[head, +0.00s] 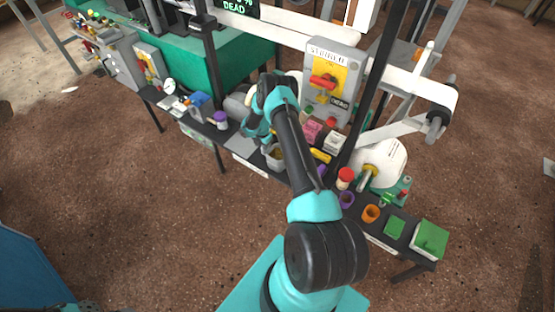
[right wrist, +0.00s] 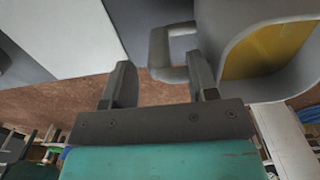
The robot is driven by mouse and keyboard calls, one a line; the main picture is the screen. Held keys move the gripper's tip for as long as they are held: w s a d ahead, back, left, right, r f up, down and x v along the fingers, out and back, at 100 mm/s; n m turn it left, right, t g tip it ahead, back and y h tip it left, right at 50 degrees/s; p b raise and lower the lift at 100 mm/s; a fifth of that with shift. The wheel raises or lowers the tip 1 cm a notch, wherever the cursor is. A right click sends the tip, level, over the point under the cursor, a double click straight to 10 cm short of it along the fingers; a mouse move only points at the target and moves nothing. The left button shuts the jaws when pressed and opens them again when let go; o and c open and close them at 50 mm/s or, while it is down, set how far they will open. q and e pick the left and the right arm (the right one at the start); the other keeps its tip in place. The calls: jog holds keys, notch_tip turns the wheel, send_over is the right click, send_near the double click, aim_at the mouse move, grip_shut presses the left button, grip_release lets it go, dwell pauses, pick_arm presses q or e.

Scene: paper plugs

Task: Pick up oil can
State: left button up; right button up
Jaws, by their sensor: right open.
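A grey can (head: 275,158) with yellow inside stands on the narrow dark bench in the head view. In the right wrist view, a grey can (right wrist: 228,70) with a handle (right wrist: 160,50) and a yellow interior fills the upper right; it looks like the oil can. My right gripper (head: 256,139) is just left of the can in the head view. In the wrist view my right gripper (right wrist: 160,78) is open, its fingers apart. The handle shows near and between the fingertips, partly behind the right finger. I cannot tell whether they touch. My left gripper is not in view.
A grey switch box (head: 333,80) stands behind the bench. To the right are a red-topped jar (head: 345,178), an orange cup (head: 371,213) and a green block (head: 430,238). A blue box (head: 199,103) and a purple-topped jar (head: 221,119) are left of the gripper.

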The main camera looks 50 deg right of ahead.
jog(key=shift+f, duration=0.95)
grip_shut()
jog(key=shift+r, duration=0.1)
